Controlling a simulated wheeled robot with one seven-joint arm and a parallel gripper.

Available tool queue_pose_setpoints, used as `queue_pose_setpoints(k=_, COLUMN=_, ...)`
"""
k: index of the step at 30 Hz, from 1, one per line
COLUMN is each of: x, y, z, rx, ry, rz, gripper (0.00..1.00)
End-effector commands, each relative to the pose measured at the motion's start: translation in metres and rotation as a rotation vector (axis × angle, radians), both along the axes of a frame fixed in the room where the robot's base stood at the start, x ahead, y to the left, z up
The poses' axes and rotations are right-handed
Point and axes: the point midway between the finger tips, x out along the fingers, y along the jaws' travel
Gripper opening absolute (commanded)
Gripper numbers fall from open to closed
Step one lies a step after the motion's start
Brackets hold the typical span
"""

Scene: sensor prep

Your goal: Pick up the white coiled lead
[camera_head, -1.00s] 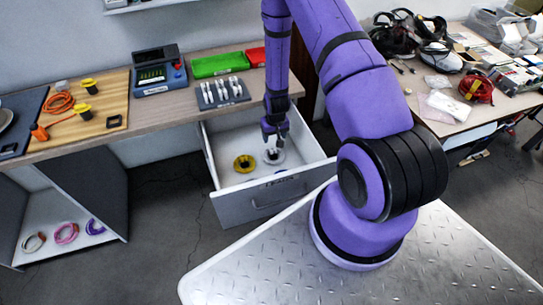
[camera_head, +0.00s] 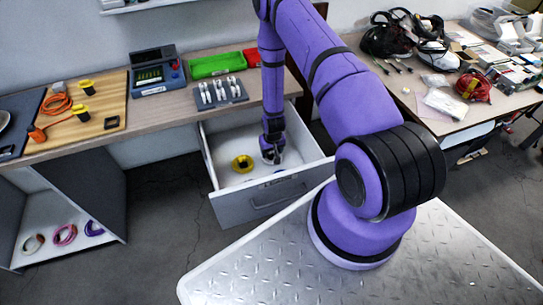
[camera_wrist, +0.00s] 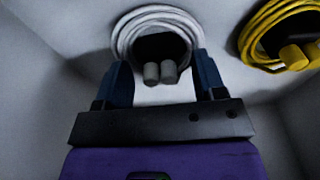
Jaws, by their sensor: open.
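The white coiled lead (camera_wrist: 155,14) lies on the floor of the open drawer (camera_head: 257,192), with two grey plug ends on its near side. In the wrist view my gripper (camera_wrist: 160,62) is open, its two dark blue fingers apart at the near side of the coil, with the grey ends between them. I cannot tell whether the fingers touch the coil. In the head view my gripper (camera_head: 272,154) is down inside the drawer and hides most of the white lead.
A yellow coiled lead (camera_head: 242,164) lies close by in the drawer; it also shows in the wrist view (camera_wrist: 250,38). The drawer walls surround both coils. The worktop above holds a meter (camera_head: 157,72), a green tray (camera_head: 217,66) and a wooden board (camera_head: 100,105).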

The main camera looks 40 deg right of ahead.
Motion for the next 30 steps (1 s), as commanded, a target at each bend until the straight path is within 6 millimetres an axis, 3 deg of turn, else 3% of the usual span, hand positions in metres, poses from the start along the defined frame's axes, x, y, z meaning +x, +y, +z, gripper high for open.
queue_pose_setpoints(k=7, x=0.000, y=0.000, z=-0.001, rx=0.000, ry=0.000, rz=0.000, gripper=0.62)
queue_pose_setpoints(k=14, x=0.000, y=0.000, z=-0.001, rx=0.000, ry=0.000, rz=0.000, gripper=0.09)
queue_pose_setpoints(k=23, x=0.000, y=0.000, z=0.000, rx=0.000, ry=0.000, rz=0.000, gripper=0.08)
queue_pose_setpoints(k=30, x=0.001, y=0.000, z=0.017, rx=-0.001, ry=-0.002, rz=0.000, gripper=0.08)
